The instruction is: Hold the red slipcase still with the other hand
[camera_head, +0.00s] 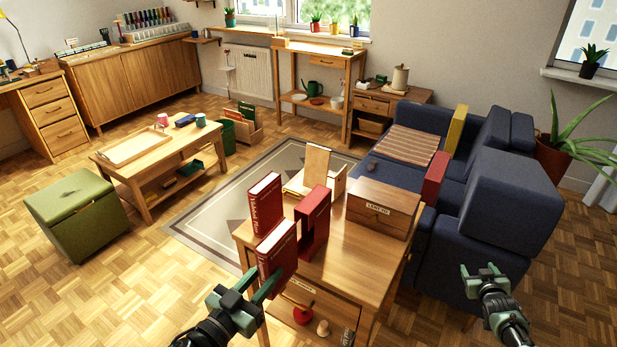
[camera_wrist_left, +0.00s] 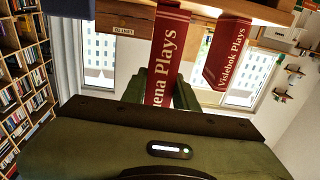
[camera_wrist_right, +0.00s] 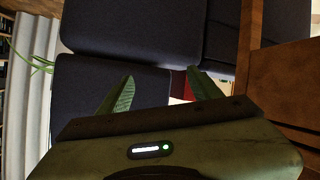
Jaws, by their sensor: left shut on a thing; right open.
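The red slipcase (camera_head: 313,222) stands upright on the wooden desk (camera_head: 345,270), its open side towards the left. My left gripper (camera_head: 256,287) is shut on a red volume lettered "Plays" (camera_head: 280,248), upright at the desk's near left edge. The left wrist view shows this volume (camera_wrist_left: 166,50) between the fingers. A second red volume, "Vislobok Plays" (camera_head: 265,203), stands behind it; it also shows in the left wrist view (camera_wrist_left: 231,48). My right gripper (camera_head: 483,272) is open and empty, well right of the desk and away from the slipcase.
A wooden card box (camera_head: 383,205) stands on the desk right of the slipcase. A light wooden stand (camera_head: 318,165) is behind the slipcase. The desk's front right top is clear.

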